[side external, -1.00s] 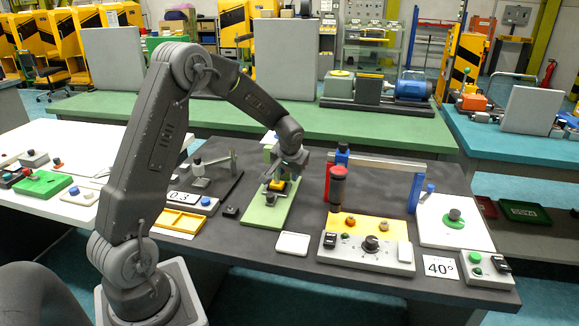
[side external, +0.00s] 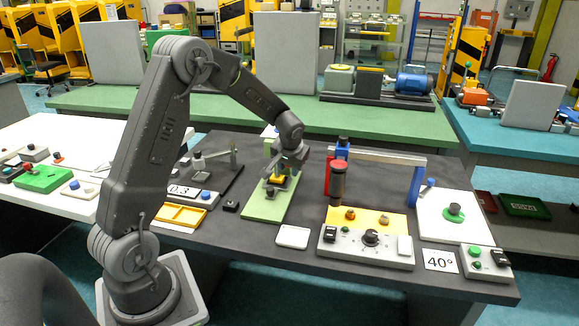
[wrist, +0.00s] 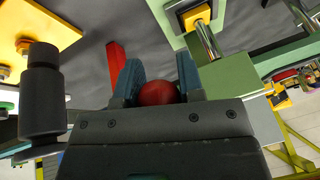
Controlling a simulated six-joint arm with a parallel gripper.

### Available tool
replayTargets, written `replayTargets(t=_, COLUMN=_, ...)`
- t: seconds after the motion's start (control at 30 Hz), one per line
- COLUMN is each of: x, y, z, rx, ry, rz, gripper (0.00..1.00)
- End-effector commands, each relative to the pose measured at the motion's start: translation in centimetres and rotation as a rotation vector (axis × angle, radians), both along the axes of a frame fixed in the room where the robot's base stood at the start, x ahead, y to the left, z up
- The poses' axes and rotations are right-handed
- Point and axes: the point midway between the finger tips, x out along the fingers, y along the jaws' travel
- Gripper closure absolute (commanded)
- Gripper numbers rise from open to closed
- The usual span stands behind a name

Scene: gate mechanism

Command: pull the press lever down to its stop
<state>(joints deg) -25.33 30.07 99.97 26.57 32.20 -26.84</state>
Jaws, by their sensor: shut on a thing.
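The press is a pale green base plate (side external: 264,208) with a green column (side external: 269,147) and a yellow block (side external: 277,179) low on it. In the wrist view the column is a green block (wrist: 228,84) with a shiny rod (wrist: 207,40) beside it. The press lever's round red knob (wrist: 158,93) sits between my gripper's two blue-grey fingers (wrist: 157,82), which are shut on it. In the side view my gripper (side external: 292,166) is over the press and hides the knob and most of the lever.
Right of the press stand a red post (side external: 328,176), a dark cylinder (side external: 338,184) and a blue-ended gate bar (side external: 380,157). In front are a control box (side external: 365,247) and a white tile (side external: 293,237). A yellow tray (side external: 180,215) lies to the left.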

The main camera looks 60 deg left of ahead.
Motion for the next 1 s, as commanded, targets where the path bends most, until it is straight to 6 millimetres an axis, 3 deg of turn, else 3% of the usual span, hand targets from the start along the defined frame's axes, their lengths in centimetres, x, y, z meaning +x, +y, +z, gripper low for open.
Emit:
replayTargets(t=0.5, x=0.37, y=0.51, z=0.4, rx=0.009, ry=-0.019, rz=0.0, gripper=1.0)
replayTargets(t=0.53, x=0.38, y=0.51, z=0.4, rx=0.009, ry=-0.019, rz=0.0, gripper=0.64)
replayTargets(t=0.8, x=0.28, y=0.33, z=0.3, rx=0.006, ry=-0.013, rz=0.0, gripper=0.4)
replayTargets(t=1.0, x=0.28, y=0.34, z=0.34, rx=0.007, ry=-0.014, rz=0.0, gripper=0.4)
